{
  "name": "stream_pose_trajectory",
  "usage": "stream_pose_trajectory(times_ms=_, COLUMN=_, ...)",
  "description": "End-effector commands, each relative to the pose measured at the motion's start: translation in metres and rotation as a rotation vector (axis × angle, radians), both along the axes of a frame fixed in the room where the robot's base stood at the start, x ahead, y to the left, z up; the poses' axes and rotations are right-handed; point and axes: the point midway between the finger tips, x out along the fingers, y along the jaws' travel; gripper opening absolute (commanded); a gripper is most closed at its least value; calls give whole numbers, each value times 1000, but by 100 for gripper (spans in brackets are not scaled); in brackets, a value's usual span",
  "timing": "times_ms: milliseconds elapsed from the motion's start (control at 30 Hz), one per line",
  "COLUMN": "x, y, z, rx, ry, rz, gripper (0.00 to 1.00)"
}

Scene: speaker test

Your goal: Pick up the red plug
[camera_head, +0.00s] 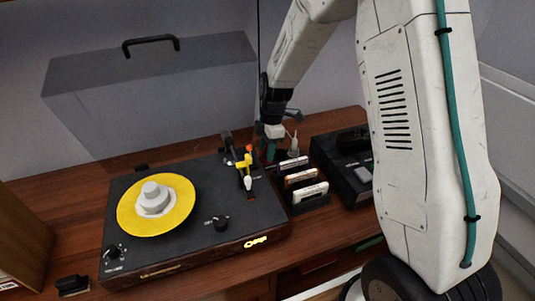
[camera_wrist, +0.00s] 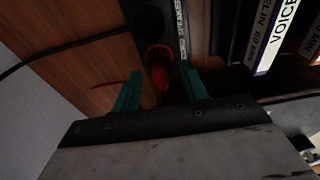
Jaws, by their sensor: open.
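The red plug (camera_wrist: 158,72) shows in the wrist view, dark red and rounded. It sits in or against a dark strip with a round dark opening at its top end. My gripper (camera_wrist: 162,84) is open, with one green finger on each side of the plug. I cannot tell whether either finger touches it. In the head view my gripper (camera_head: 271,148) points down behind the turntable's right rear corner. The plug cannot be made out clearly in that view.
A black turntable (camera_head: 185,245) with a yellow record (camera_head: 135,215) stands left of my gripper. Its yellow tonearm part (camera_head: 243,161) is close by. A rack of cassettes (camera_head: 306,192) and a dark device (camera_head: 350,178) stand to the right.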

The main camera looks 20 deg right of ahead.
Motion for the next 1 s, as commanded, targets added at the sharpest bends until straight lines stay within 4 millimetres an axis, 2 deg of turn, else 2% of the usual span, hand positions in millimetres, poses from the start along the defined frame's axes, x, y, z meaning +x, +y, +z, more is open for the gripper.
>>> stream_pose_trajectory(times_ms=200, x=0, y=0, z=-1, rx=0, ry=0, rz=0, gripper=44)
stream_pose_trajectory(times_ms=367, x=0, y=0, z=-1, rx=0, ry=0, rz=0, gripper=0)
stream_pose_trajectory(times_ms=767, x=0, y=0, z=2, rx=0, ry=-1, rz=1, gripper=0)
stream_pose_trajectory(times_ms=1000, x=0, y=0, z=26, rx=0, ry=-3, rz=1, gripper=0)
